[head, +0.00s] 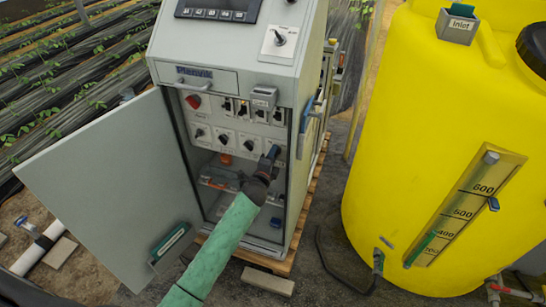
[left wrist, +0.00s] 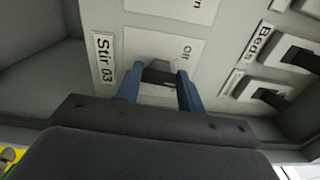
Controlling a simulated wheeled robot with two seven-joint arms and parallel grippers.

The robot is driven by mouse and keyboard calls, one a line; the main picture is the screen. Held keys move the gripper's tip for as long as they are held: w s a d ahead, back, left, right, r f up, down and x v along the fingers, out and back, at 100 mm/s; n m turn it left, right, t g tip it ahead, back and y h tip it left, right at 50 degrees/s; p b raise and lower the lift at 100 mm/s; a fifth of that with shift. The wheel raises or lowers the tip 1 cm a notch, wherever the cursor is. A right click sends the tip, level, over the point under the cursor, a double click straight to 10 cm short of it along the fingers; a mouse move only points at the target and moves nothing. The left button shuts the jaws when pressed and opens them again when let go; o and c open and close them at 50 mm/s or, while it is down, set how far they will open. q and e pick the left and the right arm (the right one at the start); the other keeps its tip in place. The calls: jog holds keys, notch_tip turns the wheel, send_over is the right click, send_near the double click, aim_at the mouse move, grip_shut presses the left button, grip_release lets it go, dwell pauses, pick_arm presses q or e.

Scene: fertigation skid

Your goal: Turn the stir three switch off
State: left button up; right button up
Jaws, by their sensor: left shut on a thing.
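The stir three switch (left wrist: 158,66) is a dark rotary knob on a pale plate inside the open cabinet. A label reading "Stir 03" (left wrist: 103,60) is beside it in the left wrist view, and the word "Off" is printed on its plate. My left gripper (left wrist: 157,82) has its two blue fingers on either side of the knob and is shut on it. In the head view my left gripper (head: 272,154) reaches the right end of the lower row of knobs and hides most of this switch. How far the knob is turned is hard to tell. My right gripper is not in view.
The cabinet door (head: 105,185) hangs open on the left. Other knobs (head: 222,138) sit in the same row, with small switches and a red button (head: 193,101) above. Toggles labelled "Beds" (left wrist: 258,42) are close by. A yellow tank (head: 420,140) stands at right.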

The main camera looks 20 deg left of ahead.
pick_arm(q)
jog(key=n, duration=0.9)
jog(key=shift+f+n, duration=0.25)
jog(key=shift+n, duration=0.15)
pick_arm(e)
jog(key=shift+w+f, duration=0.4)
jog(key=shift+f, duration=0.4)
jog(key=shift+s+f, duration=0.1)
pick_arm(q)
jog(key=o, duration=1)
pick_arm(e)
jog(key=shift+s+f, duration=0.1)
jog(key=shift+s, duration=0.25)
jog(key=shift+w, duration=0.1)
